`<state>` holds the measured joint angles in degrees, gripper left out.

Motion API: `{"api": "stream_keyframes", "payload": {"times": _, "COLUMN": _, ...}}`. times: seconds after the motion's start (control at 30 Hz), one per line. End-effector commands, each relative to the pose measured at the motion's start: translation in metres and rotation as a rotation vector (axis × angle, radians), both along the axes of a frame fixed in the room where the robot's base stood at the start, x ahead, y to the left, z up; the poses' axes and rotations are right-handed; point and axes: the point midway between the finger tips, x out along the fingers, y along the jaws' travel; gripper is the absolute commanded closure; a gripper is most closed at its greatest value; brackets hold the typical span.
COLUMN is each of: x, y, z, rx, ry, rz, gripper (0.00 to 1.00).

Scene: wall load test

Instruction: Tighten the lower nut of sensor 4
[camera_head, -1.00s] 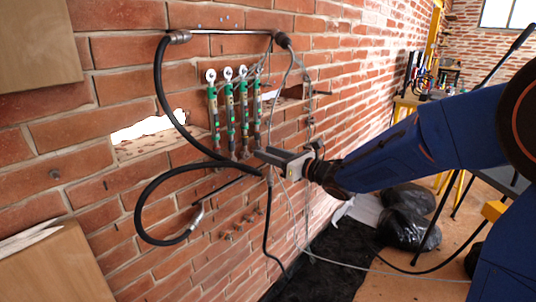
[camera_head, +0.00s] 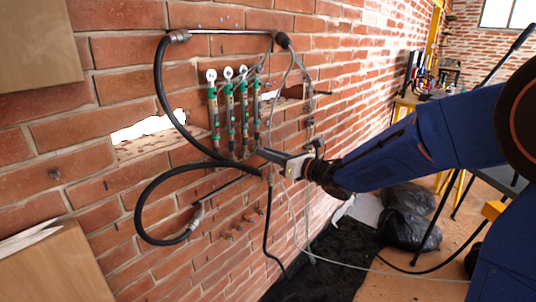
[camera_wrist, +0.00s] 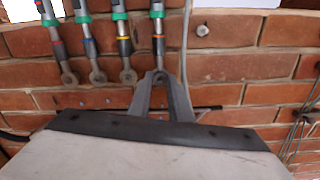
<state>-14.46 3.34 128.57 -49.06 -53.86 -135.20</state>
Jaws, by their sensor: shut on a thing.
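Several slim green-and-grey sensors hang side by side on the brick wall. The rightmost, which I take as sensor 4 (camera_head: 257,108), also shows in the wrist view (camera_wrist: 158,35). My gripper (camera_head: 262,153) is at its lower end. In the wrist view the two dark fingers of my gripper (camera_wrist: 159,80) converge on that lower end and are shut there. The lower nut is mostly hidden between the fingertips. The lower ends of the neighbouring sensors (camera_wrist: 127,75) show as round eyes left of the fingers, apart from them.
A thick black hose (camera_head: 160,90) loops left of the sensors and below them. Thin grey cables (camera_head: 308,110) hang to the right, close to my gripper. Holes open in the wall on both sides of the sensors. Black bags (camera_head: 407,225) lie on the floor at right.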

Motion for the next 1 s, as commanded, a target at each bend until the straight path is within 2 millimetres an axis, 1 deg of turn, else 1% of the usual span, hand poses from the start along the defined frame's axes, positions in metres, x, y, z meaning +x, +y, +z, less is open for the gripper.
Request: {"api": "stream_keyframes", "payload": {"times": 1.0, "x": 0.0005, "y": -0.0008, "z": -0.0006, "rx": 0.573, "ry": 0.735, "rz": -0.001, "gripper": 1.00}}
